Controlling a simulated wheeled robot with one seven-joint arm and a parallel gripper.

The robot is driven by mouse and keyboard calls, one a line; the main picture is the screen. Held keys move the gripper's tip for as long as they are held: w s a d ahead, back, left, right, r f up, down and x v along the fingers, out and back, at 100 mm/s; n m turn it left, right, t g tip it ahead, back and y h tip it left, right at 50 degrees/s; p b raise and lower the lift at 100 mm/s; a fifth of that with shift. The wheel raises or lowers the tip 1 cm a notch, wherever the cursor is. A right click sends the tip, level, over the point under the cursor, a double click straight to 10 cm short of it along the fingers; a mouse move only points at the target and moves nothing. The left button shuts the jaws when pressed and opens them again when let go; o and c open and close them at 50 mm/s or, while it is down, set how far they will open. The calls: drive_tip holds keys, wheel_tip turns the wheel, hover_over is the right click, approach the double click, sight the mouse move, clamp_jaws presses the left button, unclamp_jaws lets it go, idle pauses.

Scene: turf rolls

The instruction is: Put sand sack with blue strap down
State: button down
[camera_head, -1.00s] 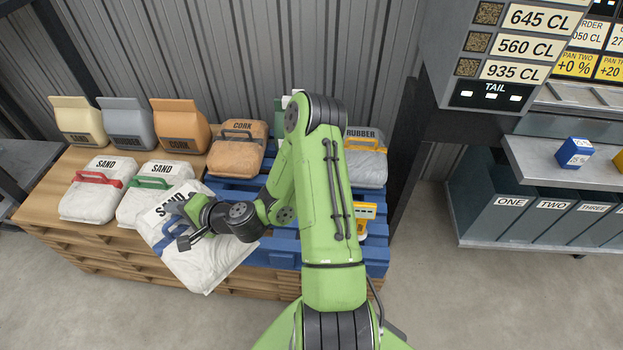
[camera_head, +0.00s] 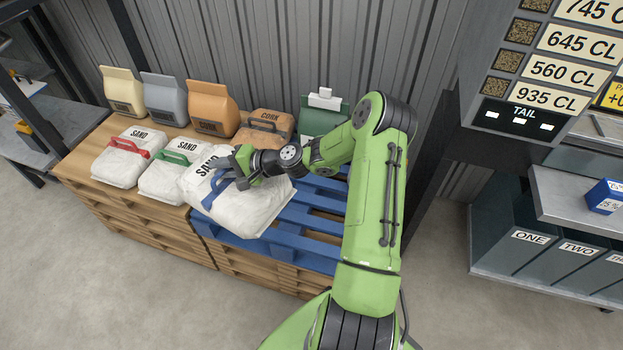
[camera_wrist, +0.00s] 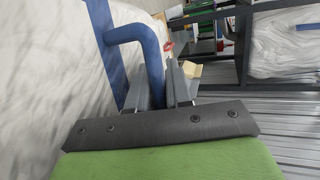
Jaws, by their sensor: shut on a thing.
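The white sand sack with the blue strap (camera_head: 250,210) hangs from my gripper (camera_head: 234,178), over the left part of the blue pallet (camera_head: 307,222). It leans a little, and I cannot tell whether its underside touches the pallet. In the wrist view the blue strap (camera_wrist: 152,62) passes between the fingers of my gripper (camera_wrist: 160,92), which are shut on it. The white sack side (camera_wrist: 45,80) fills the left of that view.
Sand sacks with a green strap (camera_head: 172,182) and a red strap (camera_head: 128,160) stand close left on a wooden pallet (camera_head: 82,165). Upright bags and a cork sack (camera_head: 265,127) stand behind. Blue slats right of the held sack look bare.

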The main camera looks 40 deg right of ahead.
drive_tip(key=shift+n+g+y, duration=0.5)
drive_tip(key=shift+n+y, duration=0.3)
drive_tip(key=d, duration=0.5)
drive_tip(key=d+f, duration=0.1)
drive_tip(key=d, duration=0.2)
drive_tip(key=shift+s, duration=0.25)
drive_tip(key=s+d+f+n+g+y+b, duration=0.1)
drive_tip(key=s+d+f+b, duration=0.25)
drive_tip(key=d+f, duration=0.45)
wheel_tip(320, 180, down, 10)
drive_tip(key=s+b, duration=0.1)
drive_tip(key=b, duration=0.2)
drive_tip(key=shift+b, duration=0.3)
drive_tip(key=shift+f, duration=0.1)
drive_tip(key=c, duration=1.4)
unclamp_jaws()
drive_tip(key=shift+s+f, duration=0.1)
drive_tip(key=shift+f, duration=0.15)
drive_tip(key=o, duration=0.4)
drive_tip(key=shift+c, duration=0.2)
